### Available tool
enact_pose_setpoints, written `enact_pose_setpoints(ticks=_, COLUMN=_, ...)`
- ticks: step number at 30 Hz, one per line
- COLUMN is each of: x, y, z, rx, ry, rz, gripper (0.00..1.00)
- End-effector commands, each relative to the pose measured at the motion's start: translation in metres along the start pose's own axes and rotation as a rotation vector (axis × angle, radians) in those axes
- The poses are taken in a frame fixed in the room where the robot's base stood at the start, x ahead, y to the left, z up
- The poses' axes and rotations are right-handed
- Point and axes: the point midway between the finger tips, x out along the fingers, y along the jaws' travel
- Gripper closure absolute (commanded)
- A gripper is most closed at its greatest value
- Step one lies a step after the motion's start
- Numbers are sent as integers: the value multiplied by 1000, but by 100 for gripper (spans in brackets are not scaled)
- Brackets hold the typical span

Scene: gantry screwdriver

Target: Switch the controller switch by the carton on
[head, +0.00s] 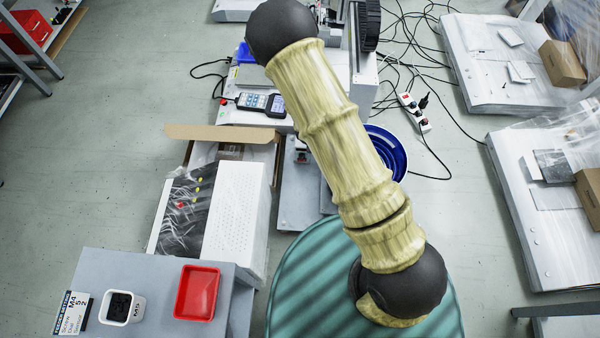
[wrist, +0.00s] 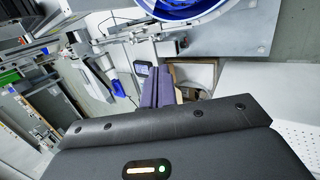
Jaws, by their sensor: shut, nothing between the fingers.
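An open cardboard carton (head: 221,133) stands left of centre in the head view. Its brown side also shows in the wrist view (wrist: 207,72), just beyond the fingers. A white perforated box (head: 238,205) with a black panel (head: 186,210) adjoins it, with small yellow and red spots on the panel. The box's perforated side is at the right edge of the wrist view (wrist: 306,135). I cannot make out the controller switch for certain. My gripper (wrist: 160,70) shows purple fingers, shut together and empty, pointing towards the carton area. In the head view my gripper is not visible.
A handheld pendant (head: 261,102) lies on the grey bench. A round blue tray (head: 390,150) is partly behind my arm. A red tray (head: 197,292) and a white cup (head: 122,306) stand front left. Cables and a power strip (head: 414,112) lie right; the floor left is clear.

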Motion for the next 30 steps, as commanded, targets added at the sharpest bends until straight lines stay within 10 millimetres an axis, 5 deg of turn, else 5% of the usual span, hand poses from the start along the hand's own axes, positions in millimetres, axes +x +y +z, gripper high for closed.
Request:
enact_pose_setpoints(ticks=1, x=38, y=-24, z=-9, rx=-97, ry=-11, rz=22, gripper=100)
enact_pose_setpoints(ticks=3, x=69, y=-41, z=-18, rx=-230, ry=-25, rz=63, gripper=100)
enact_pose_setpoints(ticks=18, x=261, y=-167, z=-71, rx=-1245, ry=-181, rz=413, gripper=100)
enact_pose_setpoints(ticks=24, x=296, y=-196, z=-83, rx=-1525, ry=-245, rz=532, gripper=100)
enact_pose_setpoints(ticks=30, x=296, y=-198, z=-85, rx=-1575, ry=-259, rz=557, gripper=100)
